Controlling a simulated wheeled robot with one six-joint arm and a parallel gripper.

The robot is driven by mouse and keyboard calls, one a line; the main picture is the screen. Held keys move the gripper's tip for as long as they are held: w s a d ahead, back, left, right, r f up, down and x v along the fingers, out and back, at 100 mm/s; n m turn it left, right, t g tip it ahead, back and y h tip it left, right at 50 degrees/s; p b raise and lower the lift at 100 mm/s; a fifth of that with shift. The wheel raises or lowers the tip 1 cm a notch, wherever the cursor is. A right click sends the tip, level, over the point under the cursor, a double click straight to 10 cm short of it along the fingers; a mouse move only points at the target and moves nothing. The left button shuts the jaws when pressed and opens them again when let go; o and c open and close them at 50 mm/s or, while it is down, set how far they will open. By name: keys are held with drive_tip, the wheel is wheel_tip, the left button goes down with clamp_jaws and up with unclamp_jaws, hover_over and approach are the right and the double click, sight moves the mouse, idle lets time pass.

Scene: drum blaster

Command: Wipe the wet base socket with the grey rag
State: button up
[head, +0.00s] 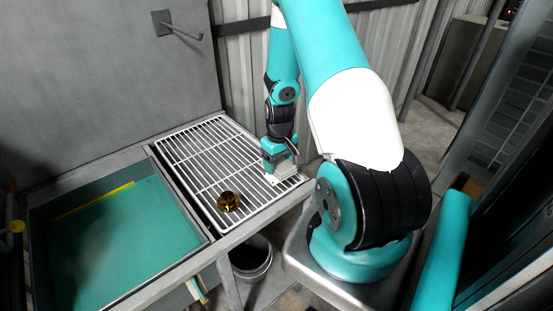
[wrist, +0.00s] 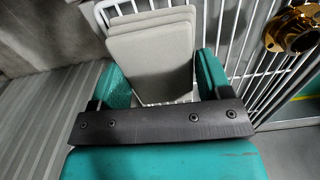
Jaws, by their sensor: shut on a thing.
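The base socket (head: 228,202) is a brass-coloured round part standing on the white wire rack (head: 193,160), near its front edge. It also shows at the upper right in the wrist view (wrist: 297,32), with a flange and a raised collar. I cannot tell from the pictures how wet it is. My gripper (head: 279,158) is low over the right end of the rack, right of the socket and apart from it. In the wrist view its teal fingers (wrist: 164,78) are shut on the grey rag (wrist: 155,55), a folded, layered pad. The rag's lower part is hidden by the gripper.
A sink-like basin (head: 120,235) with a teal bottom lies left of the rack. A dark bucket (head: 251,262) stands on the floor below the rack's front edge. A grey wall with a metal peg (head: 182,29) rises behind. The rack between rag and socket is clear.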

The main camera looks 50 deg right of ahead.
drive_tip(key=shift+w+d, duration=0.2)
drive_tip(key=shift+w, duration=0.5)
drive_tip(key=shift+w+d, duration=0.2)
drive_tip(key=shift+w, duration=0.55)
drive_tip(key=shift+w+d, duration=0.2)
drive_tip(key=shift+w, duration=0.5)
drive_tip(key=shift+s+a, duration=0.2)
drive_tip(key=shift+s, duration=0.5)
drive_tip(key=shift+s+a, duration=0.2)
drive_tip(key=shift+s, duration=0.55)
drive_tip(key=shift+s+a, duration=0.2)
drive_tip(key=shift+s, duration=0.5)
drive_tip(key=shift+w, duration=0.1)
drive_tip(key=shift+w+d, duration=0.2)
drive_tip(key=shift+w, duration=0.5)
drive_tip(key=shift+w+d, duration=0.2)
drive_tip(key=shift+w, duration=0.45)
drive_tip(key=shift+w+d, duration=0.2)
drive_tip(key=shift+w, duration=0.5)
wheel_tip(320, 180, up, 6)
drive_tip(key=p, duration=0.4)
